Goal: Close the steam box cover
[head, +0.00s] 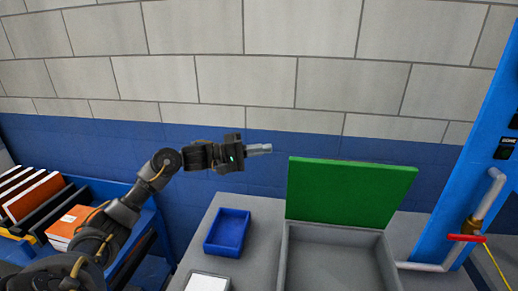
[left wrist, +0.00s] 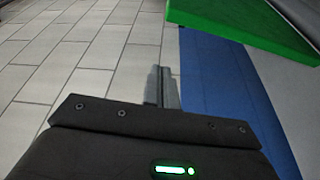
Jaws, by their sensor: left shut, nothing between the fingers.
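The steam box (head: 340,262) is a grey open-topped box on the grey table at the lower right of the head view. Its green cover (head: 350,191) stands raised at the box's back edge, leaning back. The cover also shows in the left wrist view (left wrist: 245,22) at the upper right. My left gripper (head: 268,149) is in the air to the left of the cover, above the table's back, pointing right. Its fingers are shut and empty, apart from the cover. They also show in the left wrist view (left wrist: 162,86). My right gripper is not in view.
A blue tray (head: 228,233) and a white item (head: 208,282) sit on the table (head: 258,243) left of the box. A blue post (head: 470,150) with a pipe and red-handled valve (head: 466,238) stands at right. A blue bin with folders (head: 45,200) is at left.

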